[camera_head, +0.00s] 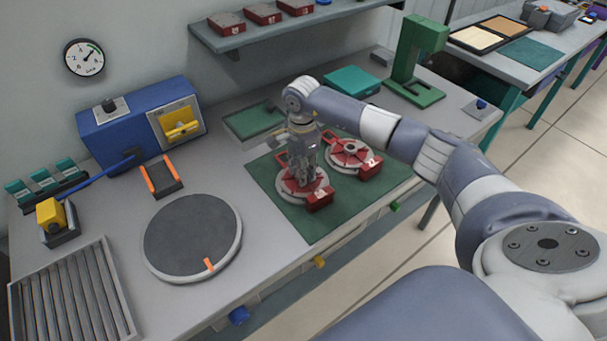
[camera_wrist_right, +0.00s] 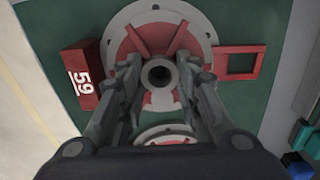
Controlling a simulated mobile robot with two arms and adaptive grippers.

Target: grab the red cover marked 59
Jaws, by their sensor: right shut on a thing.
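The red cover marked 59 lies on the green mat (camera_head: 264,173); it is a round pale disc with red segments, seen in the right wrist view (camera_wrist_right: 122,48) with its red block (camera_wrist_right: 85,78) bearing the white 59. It also shows in the head view (camera_head: 290,196), partly hidden by my gripper. My right gripper (camera_head: 305,178) points down over its middle. Its fingers (camera_wrist_right: 160,76) are shut on the cover's central hub. My left gripper is not in view.
A second, similar red cover (camera_head: 350,153) lies close behind on the same mat. A round grey turntable (camera_head: 190,235) stands to the left, a green stand (camera_head: 415,65) at the back right. Three red blocks (camera_head: 262,13) sit on the shelf above.

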